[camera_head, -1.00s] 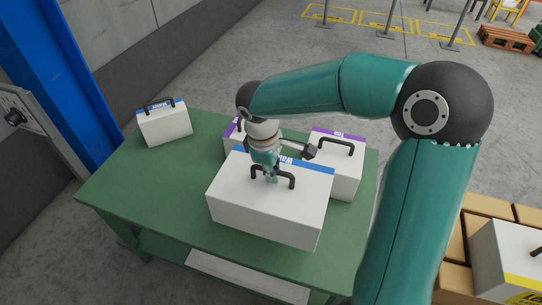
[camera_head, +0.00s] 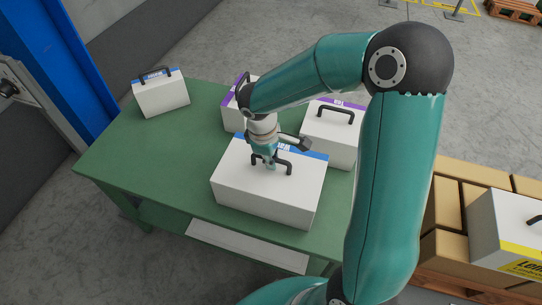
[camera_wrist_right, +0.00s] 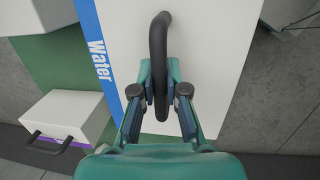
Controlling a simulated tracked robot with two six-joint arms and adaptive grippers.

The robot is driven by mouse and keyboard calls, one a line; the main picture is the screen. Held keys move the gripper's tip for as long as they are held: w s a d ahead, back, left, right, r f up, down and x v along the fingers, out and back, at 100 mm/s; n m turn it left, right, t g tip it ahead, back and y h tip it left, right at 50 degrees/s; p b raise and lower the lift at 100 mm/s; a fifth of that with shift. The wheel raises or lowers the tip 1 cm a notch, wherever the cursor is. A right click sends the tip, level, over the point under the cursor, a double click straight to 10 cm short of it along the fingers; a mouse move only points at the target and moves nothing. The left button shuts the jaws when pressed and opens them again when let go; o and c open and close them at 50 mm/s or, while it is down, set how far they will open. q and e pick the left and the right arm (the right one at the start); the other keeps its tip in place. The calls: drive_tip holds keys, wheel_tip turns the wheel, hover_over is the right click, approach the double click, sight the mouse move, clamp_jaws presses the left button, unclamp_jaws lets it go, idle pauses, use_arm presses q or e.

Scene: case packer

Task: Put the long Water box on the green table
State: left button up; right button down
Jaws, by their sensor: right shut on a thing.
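The long Water box (camera_head: 265,190) is white with a blue stripe and a black handle, at the front of the green table (camera_head: 170,165). In the head view it appears to be at or just above the tabletop; I cannot tell whether it touches. My right gripper (camera_head: 270,165) is over it, shut on its handle. In the right wrist view the fingers of the gripper (camera_wrist_right: 160,95) close around the black handle (camera_wrist_right: 159,60), and the blue stripe (camera_wrist_right: 96,45) reads "Water". My left gripper does not show.
A small blue-striped white box (camera_head: 162,97) stands at the table's far left. Two purple-striped boxes, one at the back (camera_head: 232,113) and one at right (camera_head: 330,135), stand behind the long box. A yellow-striped box (camera_head: 505,235) sits on brown cartons (camera_head: 455,205) at right. The table's left part is clear.

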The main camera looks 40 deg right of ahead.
drive_tip(key=c, duration=1.2)
unclamp_jaws()
wheel_tip(320, 180, up, 12)
drive_tip(key=a+p, duration=0.1)
drive_tip(key=a, duration=0.1)
drive_tip(key=shift+w+f, duration=0.1)
